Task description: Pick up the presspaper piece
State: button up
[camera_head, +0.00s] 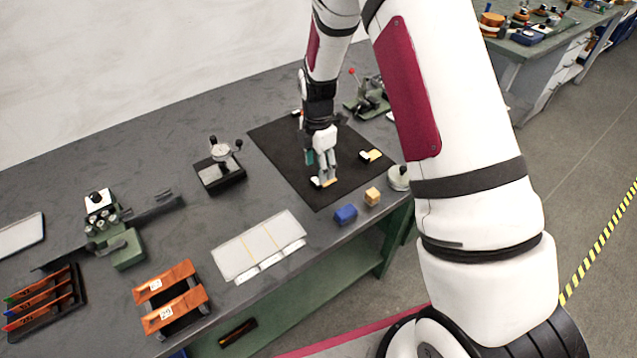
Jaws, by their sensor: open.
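My gripper (324,179) points down over the dark mat (281,150) on the workbench. It is open, with its fingertips close above or at a small tan and white piece (328,183) near the mat's front edge. I cannot tell whether the fingers touch it. Another small tan and white piece (371,156) lies on the mat to the right of the gripper. Which of these is the presspaper piece is too small to tell. The back of the mat is partly hidden by my arm.
A blue block (346,214) and a tan block (373,196) sit by the bench's front edge. A dial gauge stand (222,165) is left of the mat. A white panel (240,257), orange racks (168,284) and a green fixture (121,247) stand further left.

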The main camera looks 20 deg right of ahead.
jog(key=shift+s+f+p, duration=0.15)
jog(key=shift+f+p, duration=0.35)
jog(key=shift+f, duration=1.85)
jog(key=shift+c, duration=0.3)
jog(key=c, duration=1)
